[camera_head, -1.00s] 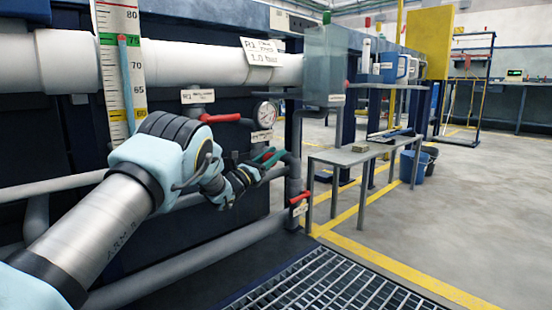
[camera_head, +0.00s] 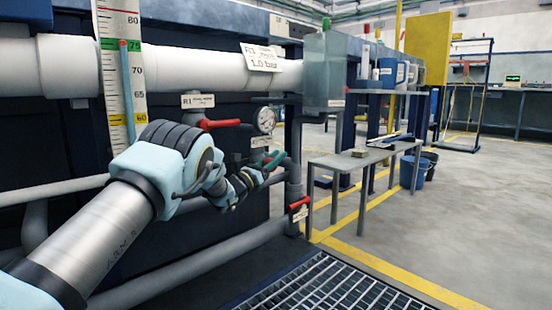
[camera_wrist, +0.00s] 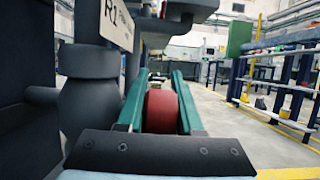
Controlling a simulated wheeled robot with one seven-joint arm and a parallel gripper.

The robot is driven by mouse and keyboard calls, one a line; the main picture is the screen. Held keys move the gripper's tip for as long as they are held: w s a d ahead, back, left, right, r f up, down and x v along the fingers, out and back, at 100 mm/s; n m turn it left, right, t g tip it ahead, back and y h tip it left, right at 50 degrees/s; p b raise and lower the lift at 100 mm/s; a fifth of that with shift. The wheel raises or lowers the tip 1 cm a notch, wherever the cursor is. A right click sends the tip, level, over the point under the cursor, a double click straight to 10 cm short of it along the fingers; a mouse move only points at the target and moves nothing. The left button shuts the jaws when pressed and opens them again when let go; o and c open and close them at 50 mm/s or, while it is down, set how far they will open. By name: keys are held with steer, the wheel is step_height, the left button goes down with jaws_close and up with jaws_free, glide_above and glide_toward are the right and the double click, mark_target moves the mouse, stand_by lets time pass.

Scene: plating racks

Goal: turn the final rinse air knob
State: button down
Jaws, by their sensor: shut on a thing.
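A round red knob (camera_wrist: 162,111) sits between the two green fingers of my gripper (camera_wrist: 161,100) in the wrist view. The fingers are shut on its sides. A white tag (camera_wrist: 117,22) starting with "R1" hangs at the upper left there; its full wording is unclear. In the head view my gripper (camera_head: 273,163) is at the grey pipework below a round gauge, and the knob is hidden behind the fingers.
A pressure gauge (camera_head: 265,120) and a red lever handle (camera_head: 218,124) are above my gripper. Another red lever (camera_head: 299,203) is below right. A grey bench (camera_head: 365,155) stands to the right, with open floor beyond. A metal grating (camera_head: 330,285) lies in front.

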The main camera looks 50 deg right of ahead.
steer(key=shift+s+y+p, duration=0.1)
steer(key=shift+y+p, duration=0.2)
steer(key=shift+p, duration=0.05)
steer(key=shift+d+f+y+p, duration=0.15)
steer(key=shift+f+y+p, duration=0.2)
steer(key=shift+y+p, duration=1.1)
steer(key=shift+d+f+y+p, duration=0.15)
steer(key=shift+f+y+p, duration=0.2)
steer(key=shift+y+p, duration=1.15)
steer(key=shift+d+f+y+p, duration=0.15)
steer(key=shift+f+y+p, duration=0.35)
steer(key=shift+p, duration=1.7)
steer(key=shift+y, duration=0.25)
steer(key=c, duration=0.8)
jaws_free()
steer(key=shift+c, duration=0.2)
steer(key=shift+f+b, duration=0.15)
steer(key=shift+b, duration=0.55)
